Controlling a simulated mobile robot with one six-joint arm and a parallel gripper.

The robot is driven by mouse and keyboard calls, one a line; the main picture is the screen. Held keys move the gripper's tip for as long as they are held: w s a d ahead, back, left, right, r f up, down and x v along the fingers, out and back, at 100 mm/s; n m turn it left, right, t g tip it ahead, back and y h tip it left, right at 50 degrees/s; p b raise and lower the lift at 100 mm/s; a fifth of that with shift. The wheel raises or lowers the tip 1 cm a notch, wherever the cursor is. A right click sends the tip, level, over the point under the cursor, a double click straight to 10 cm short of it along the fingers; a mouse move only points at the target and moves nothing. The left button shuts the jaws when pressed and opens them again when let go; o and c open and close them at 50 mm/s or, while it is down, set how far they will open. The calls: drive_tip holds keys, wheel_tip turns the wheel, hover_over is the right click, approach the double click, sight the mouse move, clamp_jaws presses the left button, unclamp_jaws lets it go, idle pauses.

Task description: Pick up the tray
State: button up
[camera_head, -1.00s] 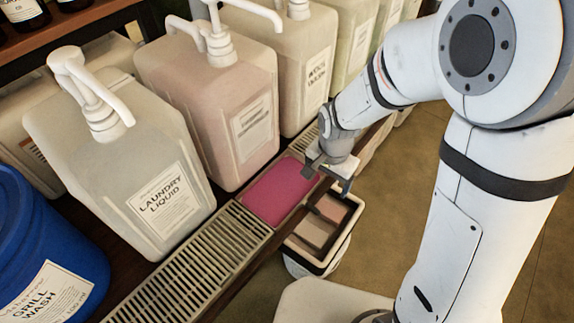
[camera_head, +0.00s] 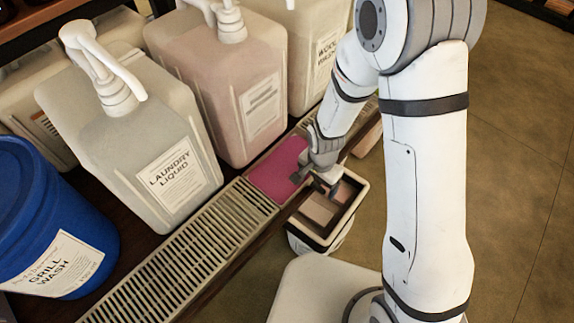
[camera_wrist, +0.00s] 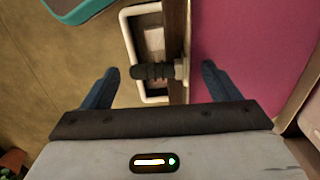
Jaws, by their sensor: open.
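The tray (camera_head: 278,168) has a bright pink surface, perhaps liquid, and sits in the shelf's front strip beside the slatted grates. It fills the right of the wrist view (camera_wrist: 245,45). A dark ribbed handle (camera_wrist: 152,71) sticks out from the tray's pale front edge. My gripper (camera_head: 318,180) is open at that edge. In the wrist view my gripper (camera_wrist: 159,69) has one finger on each side of the handle, with visible gaps. In the head view my wrist hides the handle and part of the tray.
A white-rimmed bin (camera_head: 332,245) with a divided interior stands below the front edge. A slatted grate (camera_head: 195,255) lies left of the tray. The laundry liquid jug (camera_head: 135,145), a pink jug (camera_head: 235,90) and a blue bucket (camera_head: 50,220) stand behind. Floor right is clear.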

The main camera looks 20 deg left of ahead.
drive_tip(key=shift+c, duration=0.5)
drive_tip(key=c, duration=1.1)
drive_tip(key=shift+o, duration=0.2)
drive_tip(key=shift+r, duration=0.1)
